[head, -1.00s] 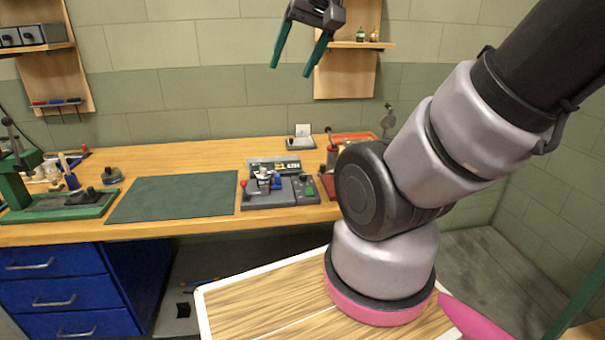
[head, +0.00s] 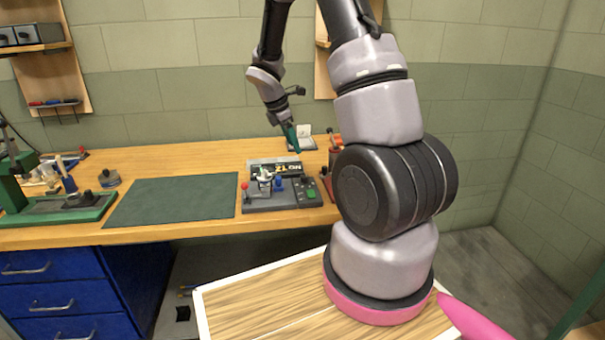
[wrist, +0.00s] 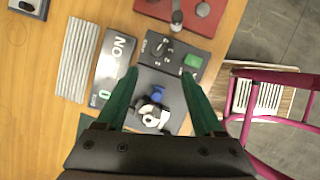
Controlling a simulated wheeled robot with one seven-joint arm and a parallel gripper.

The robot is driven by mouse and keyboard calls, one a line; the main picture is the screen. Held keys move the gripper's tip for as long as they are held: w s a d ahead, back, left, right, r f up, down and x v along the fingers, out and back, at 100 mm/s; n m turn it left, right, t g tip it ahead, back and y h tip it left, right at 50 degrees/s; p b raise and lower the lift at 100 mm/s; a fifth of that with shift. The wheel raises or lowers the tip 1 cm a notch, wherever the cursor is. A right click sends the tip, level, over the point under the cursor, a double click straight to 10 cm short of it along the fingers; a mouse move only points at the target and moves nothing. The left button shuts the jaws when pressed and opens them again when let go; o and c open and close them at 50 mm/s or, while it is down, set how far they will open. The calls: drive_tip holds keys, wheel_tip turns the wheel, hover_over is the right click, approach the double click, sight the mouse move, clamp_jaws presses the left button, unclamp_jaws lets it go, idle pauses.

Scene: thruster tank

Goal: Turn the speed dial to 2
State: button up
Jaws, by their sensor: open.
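A grey machine (head: 262,202) sits at the front edge of the workbench. A dark control box (head: 307,187) with a green button (head: 312,195) adjoins its right side. In the wrist view, a small black dial (wrist: 162,50) sits on this box with white markings around it; its setting is too small to read. My gripper (head: 297,149) points down above the back of the machine in the head view. In the wrist view my gripper (wrist: 159,73) has its green fingers apart with nothing held. The dial appears just beyond the fingertips, between their lines.
A blue part (wrist: 158,95) and a white part stand on the machine, with a red-knobbed lever (head: 244,186) at its left. A black sign (head: 275,168) stands behind. A green mat (head: 170,201) lies left. A red item (wrist: 190,14) lies beyond the box.

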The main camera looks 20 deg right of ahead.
sight(305, 176)
drive_tip(key=shift+n, duration=0.8)
drive_tip(key=x, duration=1.4)
drive_tip(key=shift+w+a, duration=0.2)
drive_tip(key=shift+a, duration=0.05)
clamp_jaws()
